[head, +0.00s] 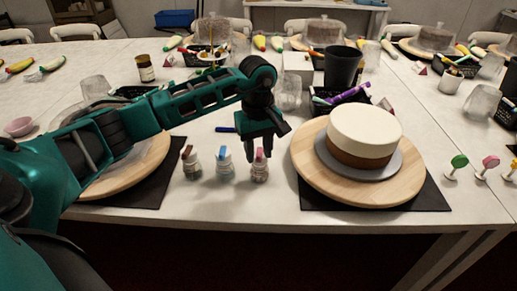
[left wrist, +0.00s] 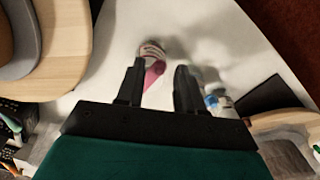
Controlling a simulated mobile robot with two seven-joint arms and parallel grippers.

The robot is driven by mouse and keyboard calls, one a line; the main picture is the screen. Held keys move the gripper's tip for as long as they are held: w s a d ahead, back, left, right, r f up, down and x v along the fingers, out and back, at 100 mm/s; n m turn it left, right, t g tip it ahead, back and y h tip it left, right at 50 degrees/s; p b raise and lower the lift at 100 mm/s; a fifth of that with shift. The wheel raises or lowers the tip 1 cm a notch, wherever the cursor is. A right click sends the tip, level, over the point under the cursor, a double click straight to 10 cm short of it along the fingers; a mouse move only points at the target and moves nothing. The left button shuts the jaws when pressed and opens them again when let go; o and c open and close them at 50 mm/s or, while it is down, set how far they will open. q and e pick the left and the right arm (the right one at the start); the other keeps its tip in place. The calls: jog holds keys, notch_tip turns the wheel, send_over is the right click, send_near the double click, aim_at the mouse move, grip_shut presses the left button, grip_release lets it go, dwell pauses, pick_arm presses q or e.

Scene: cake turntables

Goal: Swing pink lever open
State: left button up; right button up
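A small clear jar (head: 260,173) with a pink lever (head: 259,154) on top stands at the right end of a row of three jars near the table's front edge. In the left wrist view the pink lever (left wrist: 154,73) lies between the two fingers, close to the left one. My left gripper (head: 263,148) points down just above and behind this jar. Its fingers (left wrist: 160,67) are apart, with a gap around the lever; I cannot tell whether one touches it. My right gripper is not in view.
A jar with a blue lever (head: 224,155) and one with a brown lever (head: 189,155) stand to the left. A two-layer cake (head: 365,133) on a wooden turntable (head: 310,171) stands to the right. A blue pen-like item (head: 225,130) lies behind the jars.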

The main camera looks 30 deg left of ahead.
pick_arm(q)
grip_shut()
jog(key=shift+d+n, duration=0.1)
jog(key=shift+n, duration=0.2)
dwell(0.3)
jog(key=w+d+n+p, duration=0.1)
jog(key=w+n, duration=0.5)
jog(key=n, duration=1.2)
jog(key=shift+w+d, duration=0.25)
jog(key=shift+d, duration=0.05)
jog(key=shift+n, duration=0.3)
grip_release()
